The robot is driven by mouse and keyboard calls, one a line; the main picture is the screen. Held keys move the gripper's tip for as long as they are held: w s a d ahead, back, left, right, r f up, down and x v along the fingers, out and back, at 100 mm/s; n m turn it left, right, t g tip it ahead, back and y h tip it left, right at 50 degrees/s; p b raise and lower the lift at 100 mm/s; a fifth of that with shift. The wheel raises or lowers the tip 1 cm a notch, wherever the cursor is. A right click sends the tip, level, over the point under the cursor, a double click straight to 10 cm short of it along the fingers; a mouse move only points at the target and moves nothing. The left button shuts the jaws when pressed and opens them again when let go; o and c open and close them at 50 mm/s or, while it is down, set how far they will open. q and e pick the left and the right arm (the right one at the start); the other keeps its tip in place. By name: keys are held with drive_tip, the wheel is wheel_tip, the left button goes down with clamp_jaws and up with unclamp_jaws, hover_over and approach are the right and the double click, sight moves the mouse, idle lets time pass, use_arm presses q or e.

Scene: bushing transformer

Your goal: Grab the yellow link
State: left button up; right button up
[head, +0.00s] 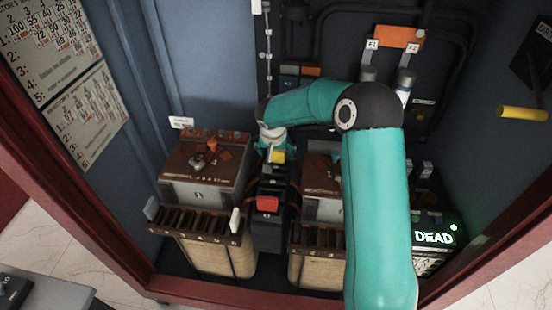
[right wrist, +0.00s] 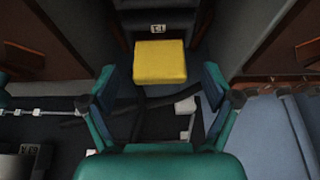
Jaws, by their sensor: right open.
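The yellow link (head: 278,157) is a small yellow block in the middle of the cabinet, between two brown-topped units. In the right wrist view the yellow link (right wrist: 160,62) shows as a flat square block, just beyond the fingertips and centred between them. My right gripper (right wrist: 160,88) is open and empty, with one finger on each side. In the head view my right gripper (head: 275,147) reaches down over the link, and the wrist partly hides it. I cannot tell the exact gap between fingers and link. My left gripper is in neither view.
The left transformer unit (head: 205,165) stands close beside the link. The right unit (head: 320,178) is partly behind my right arm. A red block (head: 267,203) sits below the link. A yellow handle (head: 523,113) sticks out at right. A lit DEAD display (head: 434,238) stands lower right.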

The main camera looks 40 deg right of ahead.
sight(276, 153)
drive_tip(key=shift+x, duration=1.6)
drive_tip(key=shift+c, duration=0.3)
drive_tip(key=c, duration=1.4)
